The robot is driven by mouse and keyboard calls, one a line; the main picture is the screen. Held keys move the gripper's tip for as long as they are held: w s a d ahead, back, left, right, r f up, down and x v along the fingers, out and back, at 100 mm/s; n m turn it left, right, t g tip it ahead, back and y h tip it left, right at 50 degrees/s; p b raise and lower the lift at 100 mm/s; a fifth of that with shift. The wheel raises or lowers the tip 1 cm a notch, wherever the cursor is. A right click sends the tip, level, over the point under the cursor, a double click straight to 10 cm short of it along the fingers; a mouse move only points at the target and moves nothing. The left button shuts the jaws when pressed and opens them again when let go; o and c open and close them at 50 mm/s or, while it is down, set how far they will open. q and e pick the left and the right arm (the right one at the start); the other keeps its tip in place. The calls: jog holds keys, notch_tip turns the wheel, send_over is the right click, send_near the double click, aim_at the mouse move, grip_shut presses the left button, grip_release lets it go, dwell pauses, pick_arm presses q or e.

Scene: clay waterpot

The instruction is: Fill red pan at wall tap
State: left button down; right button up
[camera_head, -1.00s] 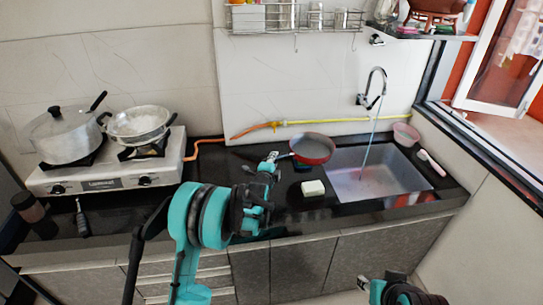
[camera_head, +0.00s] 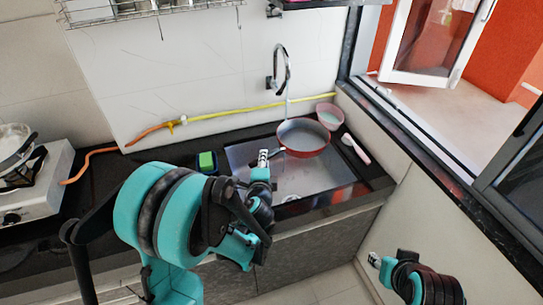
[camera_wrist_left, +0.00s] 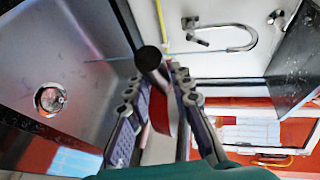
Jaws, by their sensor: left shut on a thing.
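The red pan (camera_head: 303,151) with a grey inside is held over the back of the sink (camera_head: 240,155), below the wall tap (camera_head: 282,68). A thin water stream (camera_head: 287,108) runs from the spout down to the pan's far left part. I cannot tell how much water is inside. My left gripper (camera_head: 264,158) is shut on the pan's handle. In the left wrist view the dark handle end (camera_wrist_left: 148,59) and a red part of the pan show between the fingers. My right gripper (camera_head: 374,260) is low at the right, away from the pan; its fingers are too small to judge.
A pink bowl (camera_head: 329,114) and a pink-handled brush (camera_head: 355,148) are right of the pan. A green sponge (camera_head: 207,161) lies left of the sink. A yellow hose (camera_head: 225,113) runs along the wall. The window (camera_head: 430,45) is at the right; the stove (camera_head: 40,190) is at the left.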

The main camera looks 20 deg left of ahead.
pick_arm(q)
jog(key=shift+w, duration=0.15)
jog(key=shift+w+a+r, duration=0.15)
jog(key=shift+w+a, duration=0.15)
jog(key=shift+a, duration=0.1)
jog(key=w+a+p, duration=0.2)
jog(key=w+a, duration=0.3)
jog(key=w, duration=0.3)
jog(key=shift+w+a, duration=0.25)
jog(key=shift+a, duration=0.15)
dwell(6.2)
